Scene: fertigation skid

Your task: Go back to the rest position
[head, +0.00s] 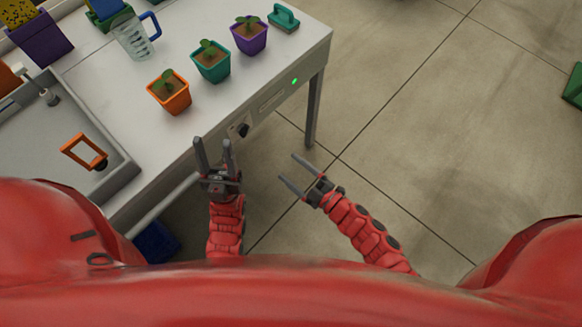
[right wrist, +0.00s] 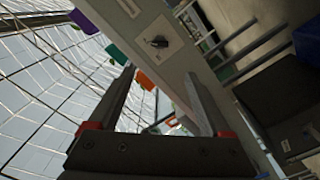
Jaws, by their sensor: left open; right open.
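My left gripper (head: 214,157) is open and empty, close to the front edge of the bench near a black knob. My right gripper (head: 288,171) is open and empty, to the right of the left one, over the floor in front of the bench. In the right wrist view the two fingers of my right gripper (right wrist: 160,95) stand apart with nothing between them. The white bench (head: 145,135) is at the upper left of the head view.
Orange (head: 172,98), teal (head: 212,68) and purple (head: 249,38) potted seedlings stand along the bench's right part. A clear jug (head: 132,38) stands behind them. A grey basin (head: 108,165) holds an orange-framed tool (head: 80,147). A blue container (head: 155,243) is below the bench. The floor at right is mostly clear.

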